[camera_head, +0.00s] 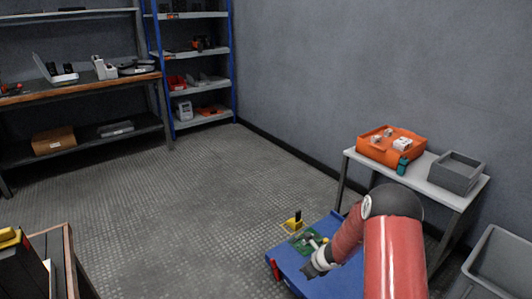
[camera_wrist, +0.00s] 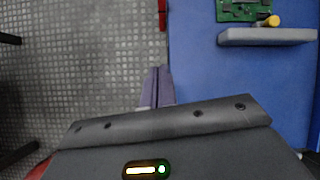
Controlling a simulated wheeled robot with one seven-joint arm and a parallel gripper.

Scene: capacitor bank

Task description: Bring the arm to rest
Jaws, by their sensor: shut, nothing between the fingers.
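My arm, red with a dark grey joint, reaches from the lower right of the head view over a blue surface (camera_head: 338,281). My gripper (camera_head: 310,273) is at the left side of this surface and holds nothing that I can see. In the wrist view its fingers (camera_wrist: 157,85) are together, over the left edge of the blue surface (camera_wrist: 195,60). A green circuit board (camera_head: 305,243) lies on the blue surface close behind my gripper. The board (camera_wrist: 243,9) also shows at the top of the wrist view, with a yellow part (camera_wrist: 270,20) by it.
A white table (camera_head: 448,194) at the right bears an orange bin (camera_head: 377,154) and a grey bin (camera_head: 456,178). A grey tub (camera_head: 500,262) stands at lower right. A workbench (camera_head: 90,88) and blue-framed shelves (camera_head: 203,87) stand at the back. The middle floor is clear.

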